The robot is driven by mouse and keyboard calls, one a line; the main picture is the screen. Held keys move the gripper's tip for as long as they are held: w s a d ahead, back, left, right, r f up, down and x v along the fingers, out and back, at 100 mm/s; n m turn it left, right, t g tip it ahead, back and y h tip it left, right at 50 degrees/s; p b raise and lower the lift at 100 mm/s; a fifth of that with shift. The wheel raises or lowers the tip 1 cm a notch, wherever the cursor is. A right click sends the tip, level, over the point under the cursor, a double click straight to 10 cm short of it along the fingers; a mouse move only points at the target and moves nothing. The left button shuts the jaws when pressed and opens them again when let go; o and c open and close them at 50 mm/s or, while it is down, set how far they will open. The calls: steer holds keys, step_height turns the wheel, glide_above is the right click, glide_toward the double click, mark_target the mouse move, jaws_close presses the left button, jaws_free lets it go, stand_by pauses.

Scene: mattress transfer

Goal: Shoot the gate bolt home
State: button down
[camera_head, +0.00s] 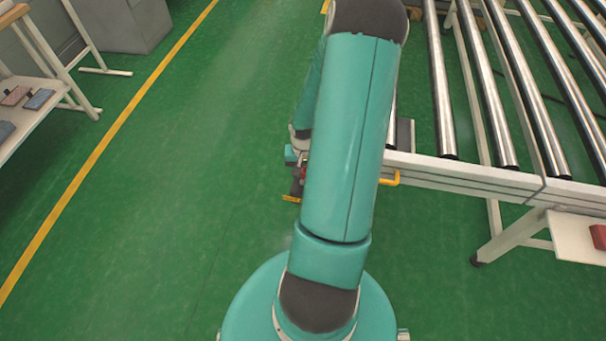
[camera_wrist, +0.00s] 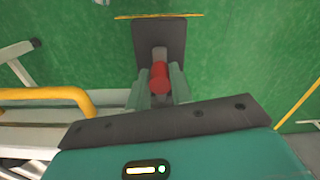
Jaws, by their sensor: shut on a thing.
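In the wrist view, the red knob (camera_wrist: 160,74) of the gate bolt sits between the two grey-green fingers of my gripper (camera_wrist: 160,84). The gripper is shut on it. A grey stem shows just beyond the knob, in front of a dark plate (camera_wrist: 174,30) with a yellow strip along its far edge. In the head view, my arm hides most of the bolt. Only a bit of red (camera_head: 299,173) and the yellow strip (camera_head: 291,198) show left of the arm. How far the bolt reaches into any keeper cannot be seen.
A roller conveyor (camera_head: 470,180) with a pale frame stands at the right. A yellow handle (camera_head: 391,181) sticks out at its end, also seen in the wrist view (camera_wrist: 58,94). A bench (camera_head: 22,112) stands at the far left. The green floor between them is clear.

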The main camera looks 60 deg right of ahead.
mark_target(305, 169)
steer(key=c, duration=1.3)
jaws_free()
steer(key=shift+w+d, duration=0.1)
steer(key=shift+d, duration=0.15)
steer(key=shift+o, duration=0.2)
step_height(305, 169, up, 14)
steer(key=shift+a, duration=0.1)
